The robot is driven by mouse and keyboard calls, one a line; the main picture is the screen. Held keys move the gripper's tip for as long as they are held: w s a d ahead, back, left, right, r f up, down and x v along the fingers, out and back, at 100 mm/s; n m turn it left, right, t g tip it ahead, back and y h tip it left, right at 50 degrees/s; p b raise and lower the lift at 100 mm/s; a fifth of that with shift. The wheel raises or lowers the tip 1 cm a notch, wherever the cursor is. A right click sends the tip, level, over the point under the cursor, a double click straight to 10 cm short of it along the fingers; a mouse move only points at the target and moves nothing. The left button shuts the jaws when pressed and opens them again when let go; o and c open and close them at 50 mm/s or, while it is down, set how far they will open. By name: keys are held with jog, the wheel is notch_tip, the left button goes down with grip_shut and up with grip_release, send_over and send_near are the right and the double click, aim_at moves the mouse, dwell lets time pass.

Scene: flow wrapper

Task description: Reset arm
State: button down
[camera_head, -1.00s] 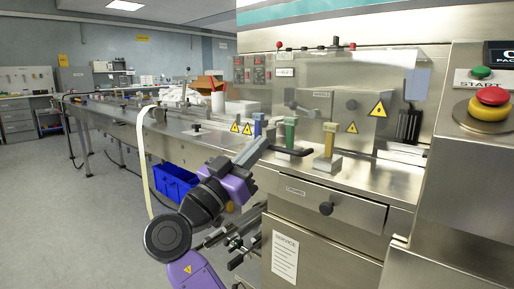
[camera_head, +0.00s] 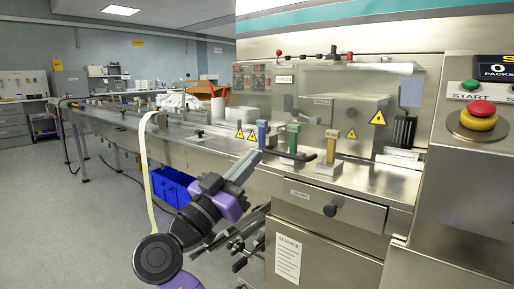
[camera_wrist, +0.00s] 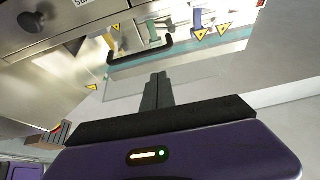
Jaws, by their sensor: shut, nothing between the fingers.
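My gripper (camera_head: 252,160) is on the purple and black arm in front of the steel flow wrapper (camera_head: 340,242). Its grey fingers are together and hold nothing. In the head view they point up and right, close to the left end of the black bar handle (camera_head: 292,156) of the clear guard; I cannot tell the exact gap. In the wrist view the shut fingers (camera_wrist: 158,78) point toward the machine front, below the same black handle (camera_wrist: 140,52).
Blue (camera_head: 262,134), green (camera_head: 292,137) and yellow (camera_head: 331,148) upright blocks stand on the machine bed. A drawer (camera_head: 328,203) with a dark knob is below. A red button (camera_head: 481,108) is at the right. A blue crate (camera_head: 172,187) sits under the conveyor. Open floor (camera_head: 70,220) lies left.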

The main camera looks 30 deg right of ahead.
jog(key=w+a+f+n+t+y, duration=0.6)
jog(key=a+f+n+t+y, duration=0.45)
jog(key=f+n, duration=0.2)
jog(key=s+a+f+n+y, duration=0.3)
jog(key=s+f+n+y, duration=0.15)
jog(key=f+y, duration=0.35)
jog(key=s+a+f+n+y, duration=0.1)
jog(key=s+f+y, duration=0.1)
jog(key=s+f, duration=0.5)
jog(key=s+f+y, duration=0.3)
jog(key=s, duration=0.8)
jog(key=s+d+f+m+g+h, duration=0.1)
jog(key=s+d+m+g, duration=0.15)
jog(key=s, duration=1.15)
jog(key=s+d+f+m+g+h, duration=0.15)
jog(key=s+d, duration=0.25)
jog(key=s, duration=0.9)
notch_tip(320, 180, up, 32)
jog(key=p, duration=3.3)
jog(key=shift+s+d+y, duration=0.25)
jog(key=shift+s+y, duration=0.05)
jog(key=shift+s, duration=0.1)
